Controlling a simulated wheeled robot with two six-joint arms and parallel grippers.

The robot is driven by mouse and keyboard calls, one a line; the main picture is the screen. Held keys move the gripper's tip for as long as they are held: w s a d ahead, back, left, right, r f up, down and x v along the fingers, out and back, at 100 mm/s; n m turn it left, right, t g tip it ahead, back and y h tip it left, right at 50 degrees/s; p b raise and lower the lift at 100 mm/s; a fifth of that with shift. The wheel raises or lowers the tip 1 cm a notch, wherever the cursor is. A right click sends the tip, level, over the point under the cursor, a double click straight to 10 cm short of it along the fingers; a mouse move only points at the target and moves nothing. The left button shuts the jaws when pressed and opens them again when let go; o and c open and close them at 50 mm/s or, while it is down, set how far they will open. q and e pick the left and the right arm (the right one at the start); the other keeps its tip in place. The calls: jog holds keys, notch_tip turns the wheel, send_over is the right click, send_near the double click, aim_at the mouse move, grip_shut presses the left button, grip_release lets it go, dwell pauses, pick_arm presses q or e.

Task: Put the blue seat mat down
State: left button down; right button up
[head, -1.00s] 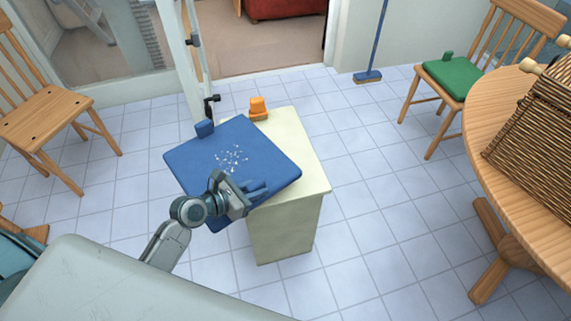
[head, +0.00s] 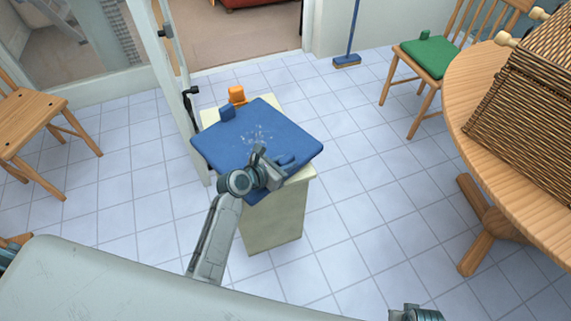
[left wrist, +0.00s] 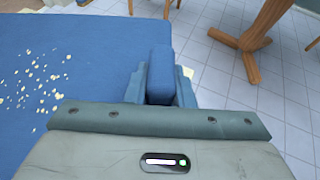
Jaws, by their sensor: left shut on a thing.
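The blue seat mat (head: 235,145) is flat and square, with pale crumbs on its top and a blue tab at its back left. My left gripper (head: 277,170) is at its front edge, shut on a second blue tab. In the left wrist view this tab (left wrist: 160,75) sits between the fingers, and the crumb-strewn mat (left wrist: 95,60) stretches to the left. The mat is over the cream cabinet (head: 272,222) and hides most of its top. I cannot tell whether the mat touches it. My right gripper is not clearly seen.
An orange object (head: 237,94) stands on the cabinet's back corner, close behind the mat. A glass door (head: 170,75) stands left of it. A bare wooden chair (head: 35,120) is left; a chair with a green mat (head: 430,57) and a round table (head: 470,100) are right. Tiled floor between is clear.

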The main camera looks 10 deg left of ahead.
pick_arm(q)
jog(key=shift+f, duration=0.3)
pick_arm(e)
jog(key=shift+r, duration=0.15)
pick_arm(q)
jog(key=c, duration=1.3)
grip_release()
jog(key=shift+f, duration=0.1)
jog(key=shift+o, duration=0.2)
jog(key=shift+r, duration=0.2)
jog(key=p+v, duration=0.1)
jog(key=v, duration=1)
jog(key=shift+s+a+r, duration=0.1)
jog(key=shift+s+a, duration=0.1)
jog(key=shift+s, duration=0.1)
pick_arm(e)
jog(key=f, duration=0.1)
jog(key=s+f, duration=0.1)
jog(key=f, duration=0.2)
jog(key=shift+s+d, duration=0.1)
jog(key=shift+s, duration=0.2)
jog(key=shift+w, duration=0.1)
